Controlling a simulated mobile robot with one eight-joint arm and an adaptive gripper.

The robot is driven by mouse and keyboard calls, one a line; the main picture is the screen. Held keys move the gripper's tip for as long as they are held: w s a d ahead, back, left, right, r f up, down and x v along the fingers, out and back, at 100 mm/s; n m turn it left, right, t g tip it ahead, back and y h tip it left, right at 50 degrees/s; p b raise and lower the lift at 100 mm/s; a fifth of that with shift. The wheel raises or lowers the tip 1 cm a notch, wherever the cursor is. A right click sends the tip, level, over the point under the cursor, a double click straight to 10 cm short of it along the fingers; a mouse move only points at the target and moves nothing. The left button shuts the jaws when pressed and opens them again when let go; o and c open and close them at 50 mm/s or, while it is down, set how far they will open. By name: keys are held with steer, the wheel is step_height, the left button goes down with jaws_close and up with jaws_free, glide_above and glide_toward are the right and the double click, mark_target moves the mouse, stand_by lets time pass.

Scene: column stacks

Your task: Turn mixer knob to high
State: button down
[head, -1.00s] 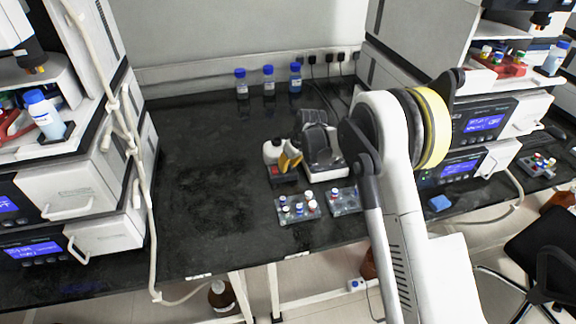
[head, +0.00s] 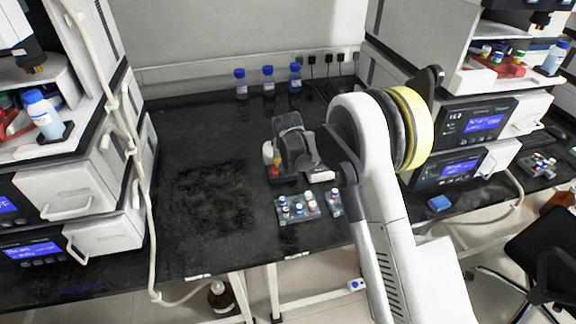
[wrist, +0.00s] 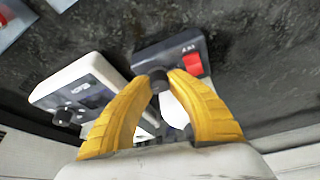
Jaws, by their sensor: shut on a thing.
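The mixer is a dark box with a red switch; in the wrist view its body (wrist: 180,50) lies at the upper middle. Its dark round knob (wrist: 158,79) sits on the near edge, between my yellow fingertips. My gripper (wrist: 161,76) is shut on this knob, with one finger on either side. The knob's pointer and setting cannot be read.
A white device with a dark panel and knobs (wrist: 75,95) stands close left of the mixer in the wrist view. Vial racks (head: 295,208) stand in front on the black bench (head: 200,130). Several blue-capped bottles (head: 268,82) stand behind.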

stand_by(0.5)
steer(key=c, duration=1.5)
jaws_free()
steer(key=shift+c, duration=0.2)
steer(key=shift+r, duration=0.1)
steer(key=v, duration=1.1)
steer(key=shift+s+r, duration=0.15)
steer(key=shift+r, duration=0.25)
